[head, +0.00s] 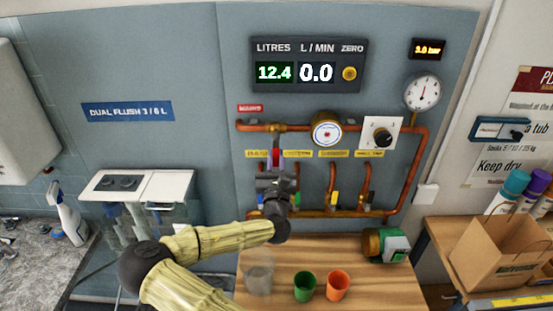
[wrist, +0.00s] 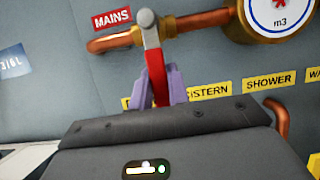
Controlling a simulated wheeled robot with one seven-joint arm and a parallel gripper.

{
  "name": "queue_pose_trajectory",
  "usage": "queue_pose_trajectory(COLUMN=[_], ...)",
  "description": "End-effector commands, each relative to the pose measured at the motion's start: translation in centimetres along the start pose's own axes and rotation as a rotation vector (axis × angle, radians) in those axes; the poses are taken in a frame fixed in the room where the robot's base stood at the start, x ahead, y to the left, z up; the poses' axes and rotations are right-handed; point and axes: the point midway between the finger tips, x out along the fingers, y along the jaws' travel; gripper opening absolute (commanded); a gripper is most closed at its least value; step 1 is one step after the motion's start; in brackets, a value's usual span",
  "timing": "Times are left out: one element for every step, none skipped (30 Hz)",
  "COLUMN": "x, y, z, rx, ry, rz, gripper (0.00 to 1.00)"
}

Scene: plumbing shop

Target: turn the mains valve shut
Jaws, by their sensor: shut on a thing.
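The mains valve (wrist: 138,32) is a brass body on the copper pipe, beside the red MAINS label (wrist: 111,19). In the head view the valve (head: 275,128) is at the left end of the upper pipe, below its label (head: 250,108). Its red lever (wrist: 153,42) hangs down, across the pipe's run. My gripper (wrist: 160,88) is shut on the lever, with its purple fingers on either side of the lower part. In the head view my gripper (head: 276,165) hides much of the lever.
The display (head: 307,65) reads 12.4 litres and 0.0 L/min. A round water meter (head: 327,129) and a knob plate (head: 382,136) are right of the valve. Smaller coloured taps line the pipes below. Green (head: 304,287) and orange (head: 338,286) cups stand on the wooden bench.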

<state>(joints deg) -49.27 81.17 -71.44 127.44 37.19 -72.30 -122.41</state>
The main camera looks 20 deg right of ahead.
Motion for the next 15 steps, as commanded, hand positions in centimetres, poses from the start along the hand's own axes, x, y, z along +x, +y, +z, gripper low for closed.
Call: queue_pose_trajectory(x=[-0.02, -0.01, -0.01, -0.01, 0.0, 0.0, 0.01, 0.01, 0.01, 0.02, 0.02, 0.0, -0.05, -0.14, -0.32], y=[-0.04, -0.05, -0.05, -0.06, -0.06, -0.07, -0.08, -0.08, -0.08, -0.09, -0.09, -0.09, -0.09, -0.08, -0.07], z=[-0.03, -0.03, -0.03, -0.02, -0.02, -0.01, -0.01, -0.01, -0.01, -0.01, -0.01, -0.01, -0.03, -0.05, -0.1], rx=[-0.004, -0.004, -0.004, -0.004, -0.003, -0.003, -0.003, -0.002, -0.002, -0.002, -0.002, -0.002, -0.002, -0.001, -0.001], ry=[0.001, 0.001, 0.001, 0.001, 0.001, 0.001, 0.0, 0.0, 0.0, 0.0, 0.0, 0.0, 0.0, 0.0, 0.0], rz=[0.0, 0.0, -0.001, -0.001, -0.001, -0.001, -0.001, -0.001, -0.001, -0.001, -0.001, -0.002, -0.002, -0.001, -0.001], gripper=[0.19, 0.25, 0.33, 0.39, 0.39, 0.39, 0.39, 0.39, 0.39, 0.39, 0.39, 0.39, 0.39, 0.39, 0.39])
